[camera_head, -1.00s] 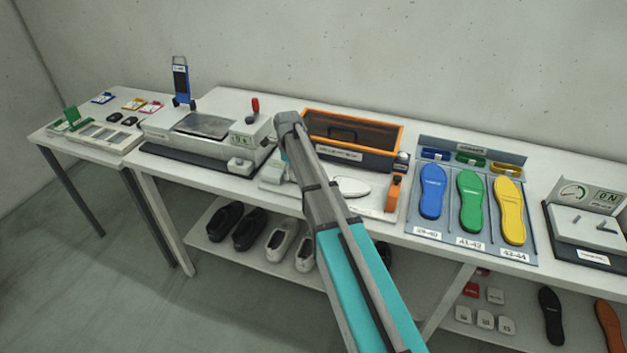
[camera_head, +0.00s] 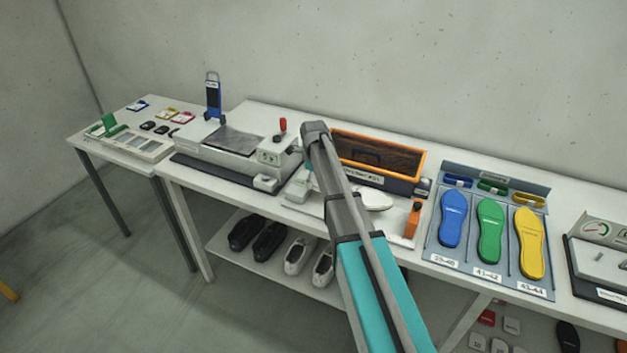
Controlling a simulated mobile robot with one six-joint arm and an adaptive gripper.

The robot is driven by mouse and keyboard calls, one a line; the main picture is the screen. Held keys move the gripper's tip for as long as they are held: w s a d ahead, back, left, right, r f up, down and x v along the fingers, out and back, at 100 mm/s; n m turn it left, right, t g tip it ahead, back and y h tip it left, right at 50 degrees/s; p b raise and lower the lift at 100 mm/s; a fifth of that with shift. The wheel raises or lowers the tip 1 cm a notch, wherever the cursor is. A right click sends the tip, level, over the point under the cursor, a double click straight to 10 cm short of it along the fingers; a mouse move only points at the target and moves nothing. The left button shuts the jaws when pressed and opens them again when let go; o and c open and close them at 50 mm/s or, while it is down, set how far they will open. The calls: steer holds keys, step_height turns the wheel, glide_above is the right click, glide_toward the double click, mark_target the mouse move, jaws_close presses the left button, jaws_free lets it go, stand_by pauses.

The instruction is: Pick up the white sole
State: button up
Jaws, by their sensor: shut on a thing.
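The white sole (camera_head: 376,200) shows as a pale rounded end just right of my arm, over the white work area in front of the orange-rimmed box. Its other end is hidden behind the arm. It seems to sit slightly above the surface. My arm, grey and teal, rises from the bottom of the picture across the bench. My gripper is hidden behind the arm, so its fingers and their contact with the sole do not show.
The orange-rimmed box (camera_head: 376,155) stands right behind the sole. An orange upright part (camera_head: 412,221) is to its right. A grey machine (camera_head: 235,150) stands left. A rack (camera_head: 437,235) holds blue, green and yellow soles. Shoes (camera_head: 268,241) stand on the lower shelf.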

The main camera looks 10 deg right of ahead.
steer(key=shift+r+p, duration=2.2)
steer(key=shift+r, duration=0.4)
